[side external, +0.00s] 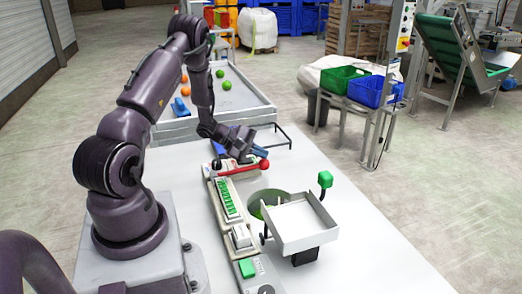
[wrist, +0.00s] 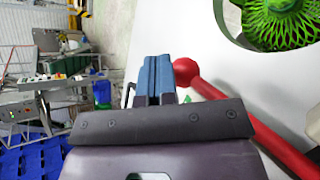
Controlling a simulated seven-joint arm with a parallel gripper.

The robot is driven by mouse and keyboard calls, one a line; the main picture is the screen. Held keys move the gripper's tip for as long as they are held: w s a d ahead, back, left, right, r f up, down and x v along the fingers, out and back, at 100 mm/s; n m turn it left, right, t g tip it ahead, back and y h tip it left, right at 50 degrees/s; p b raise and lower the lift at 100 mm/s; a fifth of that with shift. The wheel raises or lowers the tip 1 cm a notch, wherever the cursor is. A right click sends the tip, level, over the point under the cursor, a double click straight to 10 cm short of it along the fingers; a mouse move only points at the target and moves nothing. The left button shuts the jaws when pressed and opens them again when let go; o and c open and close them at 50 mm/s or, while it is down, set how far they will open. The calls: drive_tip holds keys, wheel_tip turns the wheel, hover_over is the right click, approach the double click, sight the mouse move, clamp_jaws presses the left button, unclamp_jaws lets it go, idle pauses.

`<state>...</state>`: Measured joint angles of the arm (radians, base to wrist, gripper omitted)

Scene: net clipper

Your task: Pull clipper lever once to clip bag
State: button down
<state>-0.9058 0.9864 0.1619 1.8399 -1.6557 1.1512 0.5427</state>
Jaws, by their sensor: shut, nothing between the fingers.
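The clipper lever (side external: 245,169) is a red bar with a red ball knob (side external: 264,165) at its right end, on the far end of the clipper unit (side external: 227,197). In the wrist view the red lever (wrist: 245,120) runs from lower right up to its knob (wrist: 185,71). My gripper (side external: 262,153) has blue fingers, shut and empty, just beside the knob; it also shows in the wrist view (wrist: 157,75). Whether the fingers touch the knob I cannot tell. A green net (wrist: 282,22) sits in a round table opening (side external: 268,200). No separate bag is clearly visible.
A white tray (side external: 297,222) with a green knob (side external: 325,179) stands right of the opening. A wire frame (side external: 278,136) lies beyond my gripper. A bin (side external: 245,97) with green and orange balls stands behind.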

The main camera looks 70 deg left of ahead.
sight(252, 166)
drive_tip(key=shift+r, duration=0.15)
idle(0.4)
drive_tip(key=shift+s+r, duration=0.25)
drive_tip(key=shift+r, duration=0.5)
drive_tip(key=shift+s+r, duration=0.2)
drive_tip(key=shift+r, duration=0.5)
drive_tip(key=shift+s+r, duration=0.25)
drive_tip(key=shift+r, duration=0.5)
drive_tip(key=shift+s+r, duration=0.25)
drive_tip(key=shift+r, duration=0.55)
drive_tip(key=shift+s+r, duration=0.2)
drive_tip(key=shift+r, duration=0.6)
drive_tip(key=shift+s+r, duration=0.25)
drive_tip(key=shift+r, duration=0.55)
